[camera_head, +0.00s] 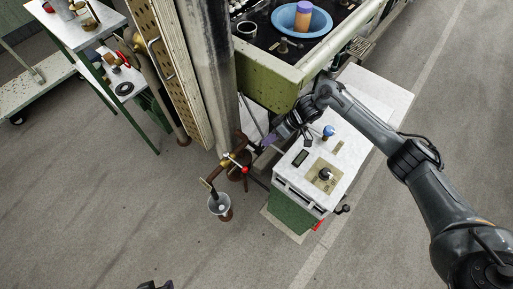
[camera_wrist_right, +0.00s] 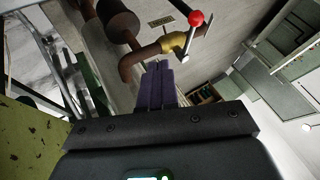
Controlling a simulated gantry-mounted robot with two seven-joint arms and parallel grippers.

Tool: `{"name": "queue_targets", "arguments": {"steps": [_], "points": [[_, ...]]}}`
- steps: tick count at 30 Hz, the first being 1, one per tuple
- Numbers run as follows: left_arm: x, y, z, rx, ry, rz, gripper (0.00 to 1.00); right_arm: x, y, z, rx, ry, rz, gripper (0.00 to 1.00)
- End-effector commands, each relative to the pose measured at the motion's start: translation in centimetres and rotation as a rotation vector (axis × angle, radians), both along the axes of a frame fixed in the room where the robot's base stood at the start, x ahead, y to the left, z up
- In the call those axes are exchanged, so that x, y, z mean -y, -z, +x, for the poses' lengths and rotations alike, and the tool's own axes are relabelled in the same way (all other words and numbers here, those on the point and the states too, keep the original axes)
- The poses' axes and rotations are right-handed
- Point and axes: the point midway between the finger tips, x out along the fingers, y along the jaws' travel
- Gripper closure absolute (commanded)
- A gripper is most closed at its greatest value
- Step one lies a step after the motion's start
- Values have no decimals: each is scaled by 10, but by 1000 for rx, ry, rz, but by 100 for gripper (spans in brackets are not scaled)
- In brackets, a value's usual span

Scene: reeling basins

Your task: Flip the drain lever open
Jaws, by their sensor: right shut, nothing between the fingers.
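The drain lever (camera_wrist_right: 190,36) is a short metal bar with a red ball at one end. It crosses a yellow brass valve (camera_wrist_right: 174,42) on a rusty pipe (camera_wrist_right: 134,68). In the head view the lever's red ball (camera_head: 224,163) shows small beside the column foot. My right gripper (camera_head: 268,141) is shut and empty, close to the right of the valve. Its purple fingers (camera_wrist_right: 155,68) also show in the right wrist view, pointing towards the valve and seemingly apart from the lever. Part of my left gripper (camera_head: 157,285) shows at the bottom edge; its jaws are not clear.
A bucket (camera_head: 221,207) stands on the floor under the pipe's outlet. A white-topped green cabinet (camera_head: 345,139) stands right of the valve, below my right arm. The basin bench (camera_head: 277,72) with a blue bowl (camera_head: 284,17) is behind. The floor at front left is clear.

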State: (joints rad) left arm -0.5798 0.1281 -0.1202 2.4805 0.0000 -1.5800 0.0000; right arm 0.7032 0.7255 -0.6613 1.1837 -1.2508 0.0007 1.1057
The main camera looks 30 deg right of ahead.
Motion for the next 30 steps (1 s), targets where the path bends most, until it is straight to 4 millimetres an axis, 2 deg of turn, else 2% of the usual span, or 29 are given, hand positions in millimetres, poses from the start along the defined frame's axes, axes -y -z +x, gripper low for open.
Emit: {"name": "queue_targets", "arguments": {"steps": [17,24,30], "points": [[3,42,0,0,-9,-12,57,-59,76,17,0,-3,1,100],[3,43,0,-1,-9,-14,57,-84,68,7,2,-4,0,100],[2,45,0,0,-6,-9,57,-94,65,3,1,-1,0,100]]}}
